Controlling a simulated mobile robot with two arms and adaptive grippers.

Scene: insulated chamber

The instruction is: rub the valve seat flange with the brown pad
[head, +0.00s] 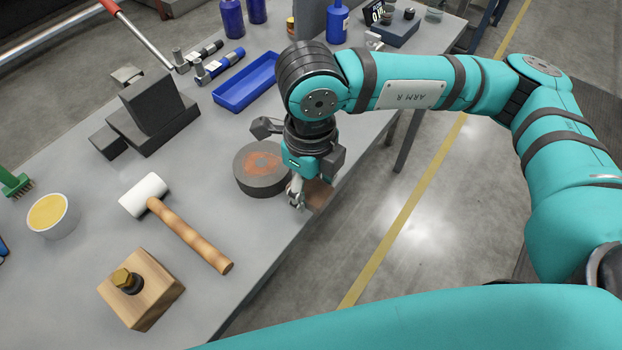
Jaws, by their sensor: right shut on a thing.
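The valve seat flange (252,182) is a thick dark grey disc lying on the grey bench near its right edge. Its top carries a rusty orange-brown patch. My right gripper (300,192) is just right of the flange, pointing down at the bench edge. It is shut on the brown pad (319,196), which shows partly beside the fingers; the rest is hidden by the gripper. I cannot tell whether the pad touches the flange's side. My left gripper is not in view.
A mallet (180,225) and a wooden block with a brass bolt (143,290) lie nearer on the bench (85,200). A blue tray (247,82) and dark blocks (150,115) are behind. A tub of yellow paste (52,215) stands left. Bare bench surrounds the flange's left side.

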